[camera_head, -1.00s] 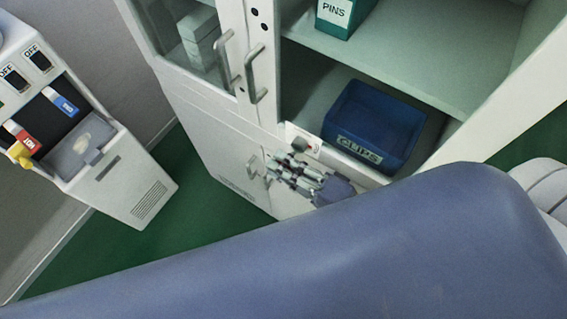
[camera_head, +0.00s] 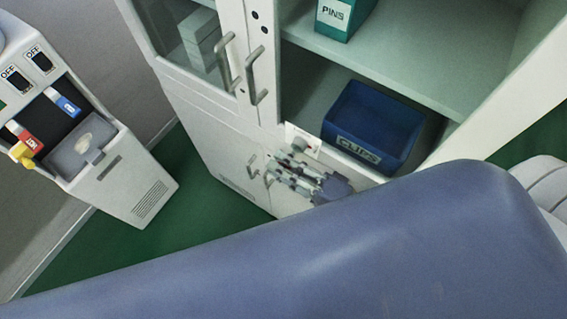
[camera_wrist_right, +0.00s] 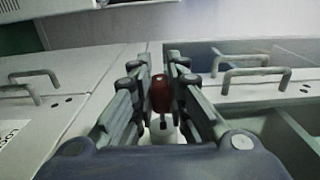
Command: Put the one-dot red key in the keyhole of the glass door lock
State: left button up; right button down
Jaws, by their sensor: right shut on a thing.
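My right gripper (camera_head: 279,166) is in front of the white cabinet, just below the open shelf. In the right wrist view my right gripper (camera_wrist_right: 160,82) is shut on a red key (camera_wrist_right: 161,94). The red head is between the fingertips and the dark shaft points down over a pale round piece (camera_wrist_right: 163,130). I cannot read the dots on the key. The key does not show in the head view. A glass door (camera_head: 190,40) is at the upper left of the cabinet. Two dark round spots (camera_head: 263,27) sit above the handles; I cannot tell which is the keyhole. My left gripper is not in view.
Metal handles (camera_head: 256,82) stick out from the doors. A blue CLIPS bin (camera_head: 375,127) and a green PINS box (camera_head: 338,17) stand on the open shelves. A water dispenser (camera_head: 85,130) stands at left, with clear green floor (camera_head: 205,190) between.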

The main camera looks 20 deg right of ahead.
jog(key=shift+w+d, duration=0.85)
jog(key=shift+d, duration=0.25)
dwell(0.3)
jog(key=c, duration=1.5)
grip_release()
jog(key=v, duration=1.2)
jog(key=shift+d, duration=0.1)
